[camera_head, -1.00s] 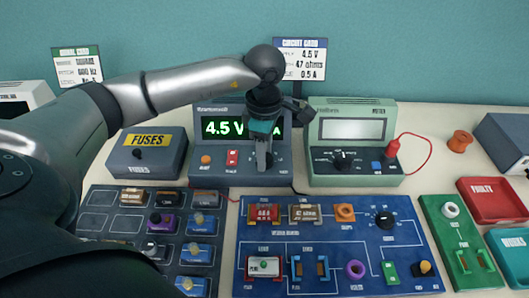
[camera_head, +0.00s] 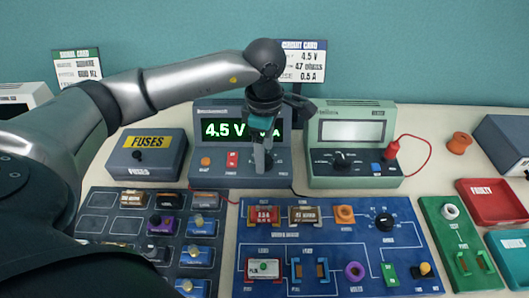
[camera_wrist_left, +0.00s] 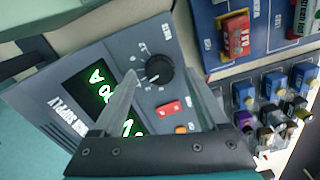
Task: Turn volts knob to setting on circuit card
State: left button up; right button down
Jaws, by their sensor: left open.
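The power supply (camera_head: 205,172) stands behind the blue boards, and its green display (camera_head: 222,129) reads 4.5 V. In the left wrist view the display (camera_wrist_left: 95,85) is partly covered by a finger. The black round volts knob (camera_wrist_left: 159,69) shows there with scale marks around it. My left gripper (camera_head: 262,163) points down at the supply's front panel, fingers open. In the wrist view its fingertips (camera_wrist_left: 156,74) lie on either side of the knob; I cannot tell whether they touch it. The circuit card (camera_head: 303,62) behind reads 4.5 V, 47 ohms and 0.5 A.
A grey fuses box (camera_head: 168,168) is left of the supply and a green meter (camera_head: 320,180) is right of it. A red switch (camera_wrist_left: 168,108) sits close to the knob. My right gripper is out of view.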

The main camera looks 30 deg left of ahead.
pick_arm(q)
notch_tip(320, 180, up, 14)
jog(key=p, duration=0.1)
dwell(0.6)
